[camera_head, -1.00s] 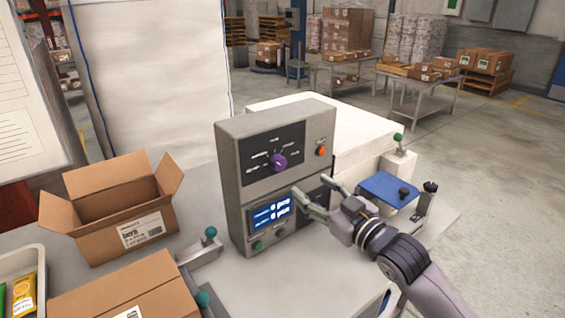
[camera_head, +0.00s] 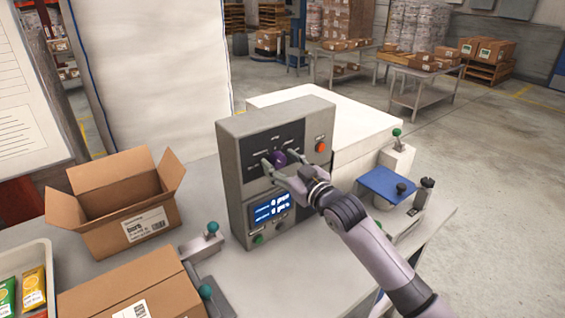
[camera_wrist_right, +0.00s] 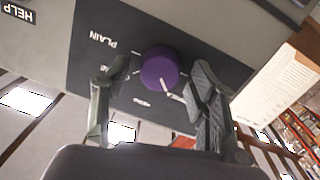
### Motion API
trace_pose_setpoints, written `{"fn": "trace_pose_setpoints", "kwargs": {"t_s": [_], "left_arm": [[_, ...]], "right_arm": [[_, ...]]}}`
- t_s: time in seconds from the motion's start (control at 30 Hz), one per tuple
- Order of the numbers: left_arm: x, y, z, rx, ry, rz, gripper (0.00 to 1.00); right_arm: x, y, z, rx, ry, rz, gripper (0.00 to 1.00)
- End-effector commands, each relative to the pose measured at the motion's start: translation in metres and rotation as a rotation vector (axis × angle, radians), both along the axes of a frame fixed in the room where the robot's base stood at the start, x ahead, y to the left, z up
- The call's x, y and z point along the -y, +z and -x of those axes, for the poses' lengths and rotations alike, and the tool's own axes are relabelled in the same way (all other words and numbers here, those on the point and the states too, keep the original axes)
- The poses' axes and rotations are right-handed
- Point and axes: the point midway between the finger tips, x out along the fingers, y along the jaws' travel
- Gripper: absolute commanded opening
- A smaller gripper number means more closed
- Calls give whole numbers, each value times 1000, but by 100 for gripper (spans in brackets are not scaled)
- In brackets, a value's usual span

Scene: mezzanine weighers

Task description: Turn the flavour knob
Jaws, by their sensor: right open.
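The flavour knob (camera_head: 279,158) is a round purple dial on the dark upper panel of a grey control box (camera_head: 228,180). In the right wrist view the purple knob (camera_wrist_right: 159,69) sits between my fingers, with a white pointer mark on it and the word PLAIN on the panel nearby. My right gripper (camera_head: 279,162) is open, one finger on each side of the knob. In the wrist view the gripper (camera_wrist_right: 155,85) shows gaps between fingers and knob, though contact is hard to judge. My left gripper is out of view.
Below the knob is a lit blue display (camera_head: 270,207) with a green button (camera_head: 258,239). A red-orange button (camera_head: 321,147) is to the right. An open carton (camera_head: 120,215) stands left, and a blue plate (camera_head: 387,184) stands right.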

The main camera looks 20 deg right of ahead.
Motion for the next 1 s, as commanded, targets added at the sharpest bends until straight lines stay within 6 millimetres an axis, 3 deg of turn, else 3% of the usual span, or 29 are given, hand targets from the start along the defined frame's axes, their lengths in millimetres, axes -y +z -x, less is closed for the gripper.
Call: {"fn": "trace_pose_setpoints", "kwargs": {"t_s": [0.77,1.0], "left_arm": [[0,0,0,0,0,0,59],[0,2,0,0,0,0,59]], "right_arm": [[0,0,0,0,0,-1,6],[0,0,0,-8,0,-19,6]]}}
